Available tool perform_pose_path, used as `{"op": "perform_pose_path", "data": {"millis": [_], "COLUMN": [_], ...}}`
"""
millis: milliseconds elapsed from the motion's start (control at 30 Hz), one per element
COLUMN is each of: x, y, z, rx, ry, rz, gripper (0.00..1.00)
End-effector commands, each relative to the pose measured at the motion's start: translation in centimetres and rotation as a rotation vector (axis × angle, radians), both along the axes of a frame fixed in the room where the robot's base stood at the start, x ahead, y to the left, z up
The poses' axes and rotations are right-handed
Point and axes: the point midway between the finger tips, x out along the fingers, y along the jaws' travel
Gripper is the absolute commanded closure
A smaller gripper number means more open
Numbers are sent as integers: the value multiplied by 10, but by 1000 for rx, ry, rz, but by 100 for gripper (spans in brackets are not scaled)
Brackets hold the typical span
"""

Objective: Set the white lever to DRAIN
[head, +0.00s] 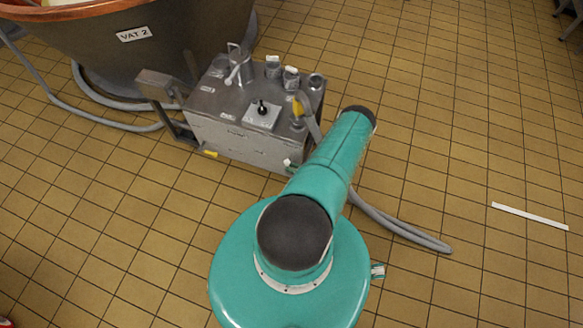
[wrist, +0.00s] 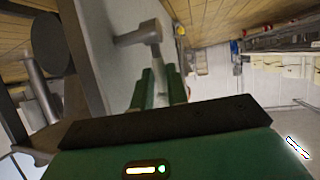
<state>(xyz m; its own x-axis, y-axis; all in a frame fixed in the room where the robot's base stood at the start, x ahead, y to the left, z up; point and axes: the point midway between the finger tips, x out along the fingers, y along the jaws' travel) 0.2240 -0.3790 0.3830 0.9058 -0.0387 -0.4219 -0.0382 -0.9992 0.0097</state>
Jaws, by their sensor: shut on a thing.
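In the wrist view the two green fingers of my gripper (wrist: 162,80) are closed around the lower end of a pale lever (wrist: 153,52), which I take for the white lever. It is joined to a short grey shaft (wrist: 130,37) that sticks out from a light grey panel. In the head view a grey metal control box (head: 235,135) stands beside the vat. My gripper is mostly hidden behind my own arm there, by the box's front right corner. No DRAIN marking is readable, so I cannot tell the lever's setting.
The copper vat (head: 140,60) marked VAT 2 stands behind the box. The box top carries a pale handle (head: 233,74), a black knob (head: 262,107) and a yellow handle (head: 297,107). A grey hose (head: 400,228) lies on the floor. Tiled floor at right is mostly clear.

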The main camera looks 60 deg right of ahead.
Motion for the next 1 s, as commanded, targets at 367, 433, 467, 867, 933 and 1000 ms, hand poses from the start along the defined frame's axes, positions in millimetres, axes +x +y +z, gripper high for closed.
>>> {"op": "perform_pose_path", "data": {"millis": [367, 433, 467, 867, 933, 1000], "x": [-4, -4, -5, -6, -6, -6], "y": [-1, -1, -1, -1, -1, 0], "z": [-3, -2, -2, -2, -2, -2], "rx": [9, 9, 9, 9, 9, 9], "ry": [-58, -58, -58, -57, -57, -58], "rz": [-1, -2, -2, -2, -1, -1], "gripper": [100, 100, 100, 63, 63, 63]}}
